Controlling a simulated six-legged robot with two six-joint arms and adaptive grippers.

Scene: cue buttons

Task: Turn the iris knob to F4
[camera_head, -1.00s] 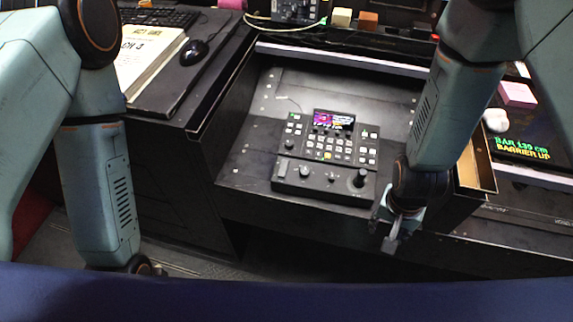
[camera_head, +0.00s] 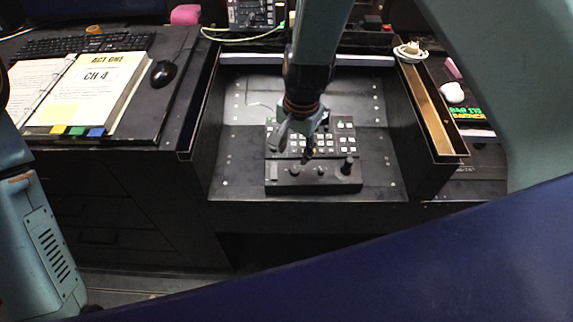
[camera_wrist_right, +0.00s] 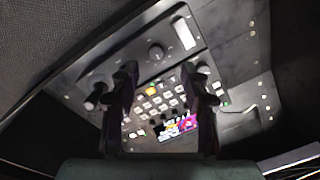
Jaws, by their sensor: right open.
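A black control panel (camera_head: 275,182) lies in the recessed desk bay, with several lit buttons and a row of knobs along its near edge. The knobs are a left one (camera_head: 295,170), a small middle one (camera_head: 320,170) and a taller right one (camera_head: 347,165). I cannot read which is labelled iris. My right gripper (camera_head: 295,147) is open and empty above the panel, hiding its screen. My left gripper is out of view.
The bay has raised side walls, with a wooden-lined tray (camera_head: 430,110) on the right wall. An open binder (camera_head: 115,85), a keyboard (camera_head: 75,44) and a mouse (camera_head: 164,73) are on the left desk. Bare bay floor lies left and right of the panel.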

